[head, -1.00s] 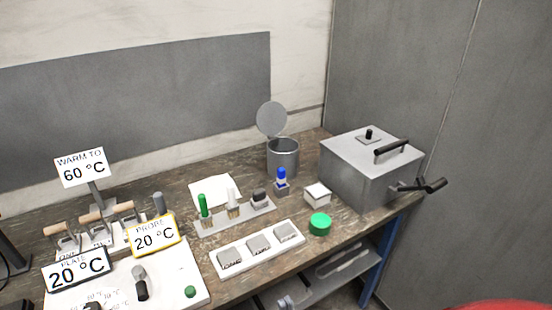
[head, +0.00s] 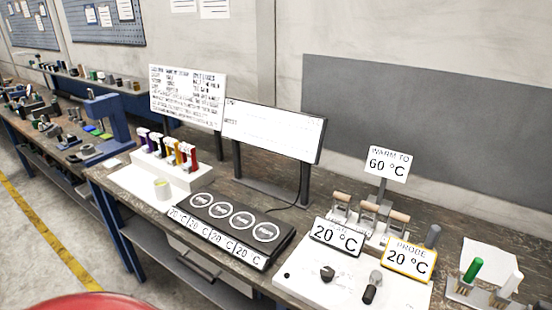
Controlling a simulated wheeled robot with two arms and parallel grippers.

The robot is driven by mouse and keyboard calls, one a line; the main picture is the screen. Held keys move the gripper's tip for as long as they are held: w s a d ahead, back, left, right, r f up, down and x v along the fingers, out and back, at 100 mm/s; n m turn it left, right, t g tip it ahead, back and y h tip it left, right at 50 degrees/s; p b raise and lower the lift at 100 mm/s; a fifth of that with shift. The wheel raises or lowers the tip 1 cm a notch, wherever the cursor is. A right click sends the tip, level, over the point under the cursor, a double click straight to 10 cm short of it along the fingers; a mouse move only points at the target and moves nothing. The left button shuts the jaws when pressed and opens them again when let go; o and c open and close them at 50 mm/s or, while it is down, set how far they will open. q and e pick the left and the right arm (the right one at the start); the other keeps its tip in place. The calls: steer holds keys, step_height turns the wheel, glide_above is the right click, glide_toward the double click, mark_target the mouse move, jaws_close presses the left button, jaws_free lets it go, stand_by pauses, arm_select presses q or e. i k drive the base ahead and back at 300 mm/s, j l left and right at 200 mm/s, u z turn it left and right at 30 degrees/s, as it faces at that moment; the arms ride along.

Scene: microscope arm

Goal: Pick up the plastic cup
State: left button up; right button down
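A small pale cup (head: 163,189) with a yellowish inside stands at the front of the white rack (head: 135,177) on the left part of the bench. It looks like the plastic cup, but it is too small to tell its material. It is upright, just left of the black four-plate heater (head: 272,258). Neither of my grippers shows in the head view.
Several coloured holders (head: 167,148) stand in the rack behind the cup. A blue press-like stand (head: 112,122) is further left. A sign board (head: 187,97) and a screen (head: 272,131) rise behind. A white control panel (head: 320,285) lies to the right.

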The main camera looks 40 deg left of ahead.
mark_target(162, 189)
steer(key=u, duration=2)
